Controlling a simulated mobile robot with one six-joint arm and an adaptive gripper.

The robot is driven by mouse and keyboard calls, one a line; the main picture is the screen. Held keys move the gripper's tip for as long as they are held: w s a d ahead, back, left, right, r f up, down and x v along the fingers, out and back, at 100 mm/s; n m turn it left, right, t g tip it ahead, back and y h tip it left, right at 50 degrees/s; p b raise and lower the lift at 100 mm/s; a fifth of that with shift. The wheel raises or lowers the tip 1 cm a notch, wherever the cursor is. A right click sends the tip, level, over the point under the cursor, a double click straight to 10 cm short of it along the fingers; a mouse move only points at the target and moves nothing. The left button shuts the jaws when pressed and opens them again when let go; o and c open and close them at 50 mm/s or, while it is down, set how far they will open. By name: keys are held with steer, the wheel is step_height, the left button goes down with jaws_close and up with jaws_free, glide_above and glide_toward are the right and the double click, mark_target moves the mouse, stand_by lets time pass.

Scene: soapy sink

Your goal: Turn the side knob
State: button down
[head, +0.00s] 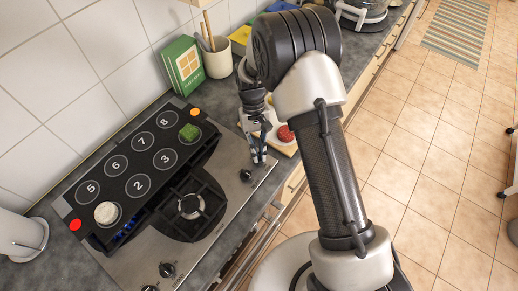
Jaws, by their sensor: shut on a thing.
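The stove (222,215) is a steel hob with black grates along the counter. A dark knob (246,175) sits at its right end, and another knob (167,269) is near its front left. My gripper (259,159) points down at the right end of the stove, beside the visible right knob. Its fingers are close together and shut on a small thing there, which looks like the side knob. The fingers hide most of it, so its turn angle cannot be read.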

steer(key=n, duration=0.2)
steer(key=n+h, duration=0.1)
steer(key=n, duration=0.1)
steer(key=shift+s+a+n+t+h, duration=0.1)
steer(key=shift+a+n+t+h, duration=0.1)
steer(key=shift+n+t+h, duration=0.1)
steer(key=shift+s+a+n+t+h+p, duration=0.1)
steer(key=shift+n+t+h+p, duration=0.45)
steer(key=shift+n, duration=1.25)
steer(key=c, duration=1.7)
jaws_free()
steer(key=v, duration=1.2)
steer(key=shift+s, duration=0.1)
